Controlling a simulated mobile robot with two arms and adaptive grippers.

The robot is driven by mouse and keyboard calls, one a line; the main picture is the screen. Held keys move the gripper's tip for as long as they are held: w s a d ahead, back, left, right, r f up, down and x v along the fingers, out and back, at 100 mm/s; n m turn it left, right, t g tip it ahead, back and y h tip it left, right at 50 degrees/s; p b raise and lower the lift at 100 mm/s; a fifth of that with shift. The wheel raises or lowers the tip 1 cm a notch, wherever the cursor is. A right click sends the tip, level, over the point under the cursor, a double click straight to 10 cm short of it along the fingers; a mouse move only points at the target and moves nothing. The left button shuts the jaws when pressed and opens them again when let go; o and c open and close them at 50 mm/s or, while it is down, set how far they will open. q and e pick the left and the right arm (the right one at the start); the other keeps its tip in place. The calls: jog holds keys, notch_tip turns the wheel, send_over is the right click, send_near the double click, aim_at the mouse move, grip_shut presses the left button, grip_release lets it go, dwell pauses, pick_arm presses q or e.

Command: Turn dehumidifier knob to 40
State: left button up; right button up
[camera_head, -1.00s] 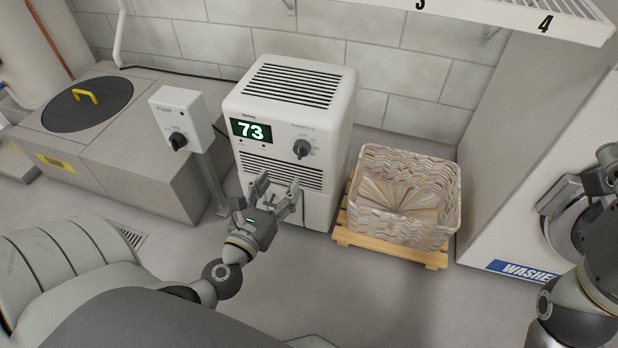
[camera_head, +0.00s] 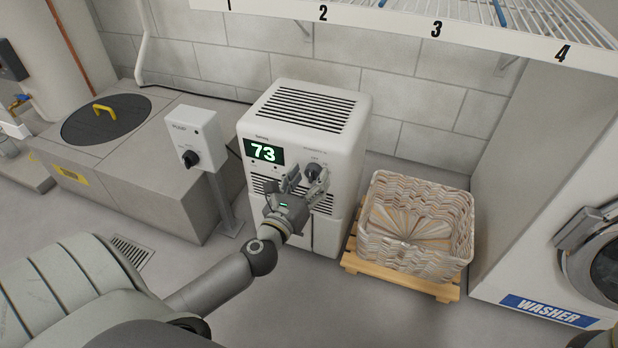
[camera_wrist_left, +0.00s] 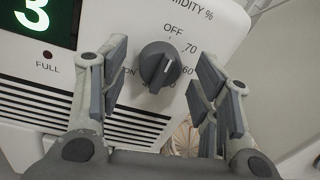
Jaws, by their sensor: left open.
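The white dehumidifier (camera_head: 300,110) stands against the wall, its green display (camera_head: 264,152) reading 73. Its dark grey humidity knob (camera_head: 313,172) is on the upper right of the front. Labels OFF, 70, 60 and ON are legible; lower ones are partly hidden. My left gripper (camera_head: 306,180) is open in front of the knob. Its fingers (camera_wrist_left: 163,83) stand on either side of the knob, seemingly not touching it.
A grey pump box (camera_head: 195,140) with a black knob stands on a post at left, beside a lidded sump (camera_head: 105,120). A woven basket (camera_head: 418,235) on a wooden pallet (camera_head: 400,277) stands right of the dehumidifier. A washer (camera_head: 560,250) is at far right, a numbered shelf (camera_head: 380,22) above.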

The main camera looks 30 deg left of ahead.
pick_arm(q)
jog(key=shift+w, duration=0.35)
jog(key=shift+c, duration=0.4)
